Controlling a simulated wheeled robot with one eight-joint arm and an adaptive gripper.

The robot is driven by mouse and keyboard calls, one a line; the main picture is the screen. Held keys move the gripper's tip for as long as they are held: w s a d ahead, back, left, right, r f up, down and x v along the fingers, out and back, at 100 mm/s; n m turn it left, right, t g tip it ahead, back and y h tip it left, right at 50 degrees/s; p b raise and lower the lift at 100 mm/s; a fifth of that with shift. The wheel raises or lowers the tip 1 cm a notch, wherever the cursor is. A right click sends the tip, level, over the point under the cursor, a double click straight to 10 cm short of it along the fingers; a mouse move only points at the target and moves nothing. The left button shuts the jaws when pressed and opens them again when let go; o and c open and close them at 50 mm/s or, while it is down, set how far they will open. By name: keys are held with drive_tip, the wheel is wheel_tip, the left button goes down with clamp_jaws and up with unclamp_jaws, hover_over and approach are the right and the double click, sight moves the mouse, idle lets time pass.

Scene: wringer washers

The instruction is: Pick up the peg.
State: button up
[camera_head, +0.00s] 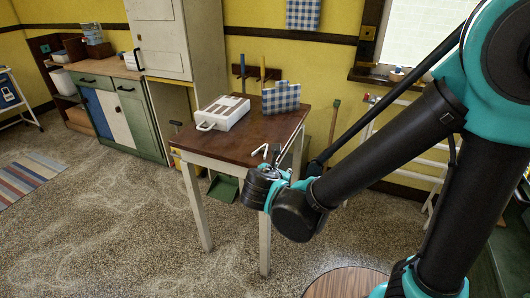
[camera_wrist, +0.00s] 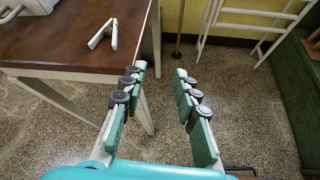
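The peg (camera_head: 259,149) is a small white V-shaped clothes peg. It lies on the brown top of the table (camera_head: 240,137), near its front right corner. In the wrist view the peg (camera_wrist: 101,36) is at the upper left, on the tabletop near the edge. My gripper (camera_wrist: 158,76) is open and empty, its two fingers well apart, with bare floor showing between them. It is to the right of the peg, and the peg is not between the fingers. In the head view my gripper (camera_head: 279,165) is close to the table's front right corner, partly hidden by my arm.
A white case with a handle (camera_head: 222,113) and a blue checked cloth item (camera_head: 281,98) stand farther back on the table. A white rack (camera_wrist: 250,25) stands right of the table. Cabinets (camera_head: 122,112) line the left wall. The tabletop around the peg is clear.

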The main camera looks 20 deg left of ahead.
drive_tip(key=s+a+r+n+t+y, duration=0.1)
drive_tip(key=s+a+r+n+y, duration=0.1)
drive_tip(key=s+a+n, duration=0.3)
approach(265, 154)
drive_tip(key=shift+w+a+f+m, duration=0.1)
drive_tip(key=shift+w+f+m, duration=0.1)
drive_tip(key=shift+w+f, duration=0.35)
drive_tip(key=shift+w+a+f+m, duration=0.1)
drive_tip(key=shift+w+f+m, duration=0.1)
drive_tip(key=shift+w+f, duration=0.35)
drive_tip(key=shift+r+x, duration=0.25)
drive_tip(key=shift+x, duration=1.1)
drive_tip(key=shift+r+x, duration=0.2)
drive_tip(key=shift+x, duration=1.1)
drive_tip(key=shift+w, duration=0.15)
clamp_jaws()
